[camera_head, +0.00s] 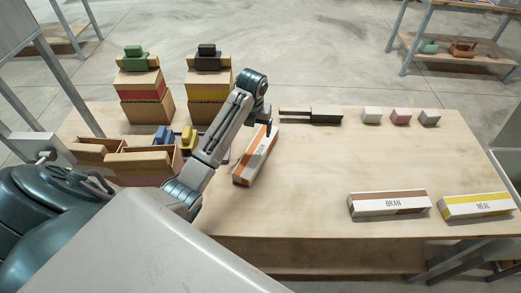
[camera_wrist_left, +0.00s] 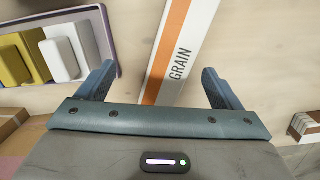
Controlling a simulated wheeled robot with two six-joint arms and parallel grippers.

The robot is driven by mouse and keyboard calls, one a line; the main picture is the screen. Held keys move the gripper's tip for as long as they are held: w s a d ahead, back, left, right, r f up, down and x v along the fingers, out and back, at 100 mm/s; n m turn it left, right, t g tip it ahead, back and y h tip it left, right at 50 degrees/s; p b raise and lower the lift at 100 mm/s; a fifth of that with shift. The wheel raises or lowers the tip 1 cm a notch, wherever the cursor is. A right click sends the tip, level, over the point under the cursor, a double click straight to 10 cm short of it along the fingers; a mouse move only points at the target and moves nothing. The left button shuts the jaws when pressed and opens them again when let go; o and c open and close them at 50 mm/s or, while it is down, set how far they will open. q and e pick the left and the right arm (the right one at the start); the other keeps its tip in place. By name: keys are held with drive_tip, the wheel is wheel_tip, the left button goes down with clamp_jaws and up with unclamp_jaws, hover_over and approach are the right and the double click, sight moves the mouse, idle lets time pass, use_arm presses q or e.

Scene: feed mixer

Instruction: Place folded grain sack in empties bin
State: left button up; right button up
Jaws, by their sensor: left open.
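The folded grain sack (camera_head: 243,174) is a long white block with an orange stripe, lying at an angle on the table. In the left wrist view the sack (camera_wrist_left: 181,52) shows its GRAIN label and runs between the fingers. My left gripper (camera_head: 266,127) is over the sack's far end in the head view. It is open in the left wrist view (camera_wrist_left: 158,78), with one finger on each side of the sack and clear space beside it. Open brown boxes (camera_head: 144,160) stand at the table's left; I cannot tell which is the empties bin. My right gripper is not in view.
A purple-rimmed tray (camera_wrist_left: 113,43) with yellow and white blocks lies left of the sack. BRAN (camera_head: 388,204) and MEAL (camera_head: 475,205) sacks lie at front right. Stacked boxes (camera_head: 146,109) stand at back left. A dark tool (camera_head: 312,117) lies behind. The table's middle right is clear.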

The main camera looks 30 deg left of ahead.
sight(257, 149)
use_arm(q)
drive_tip(key=shift+s+d+r+m+g+h, duration=0.1)
drive_tip(key=shift+s+d+m+g+h, duration=0.1)
drive_tip(key=shift+d+m, duration=0.3)
drive_tip(key=shift+s+d+r+m+g+h, duration=0.1)
drive_tip(key=shift+d+m+g+h, duration=0.15)
drive_tip(key=shift+m, duration=0.35)
drive_tip(key=shift+d+f, duration=0.15)
wheel_tip(257, 149, down, 5)
drive_tip(key=b, duration=0.5)
drive_tip(key=shift+f, duration=0.2)
drive_tip(key=shift+f+b, duration=0.5)
drive_tip(key=shift+b, duration=0.1)
wheel_tip(257, 149, down, 3)
drive_tip(key=shift+w+d+f+p, duration=0.1)
drive_tip(key=shift+p, duration=0.45)
drive_tip(key=shift+f, duration=0.45)
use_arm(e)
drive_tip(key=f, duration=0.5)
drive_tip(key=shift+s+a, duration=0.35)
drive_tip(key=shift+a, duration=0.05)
use_arm(q)
drive_tip(key=shift+c, duration=0.2)
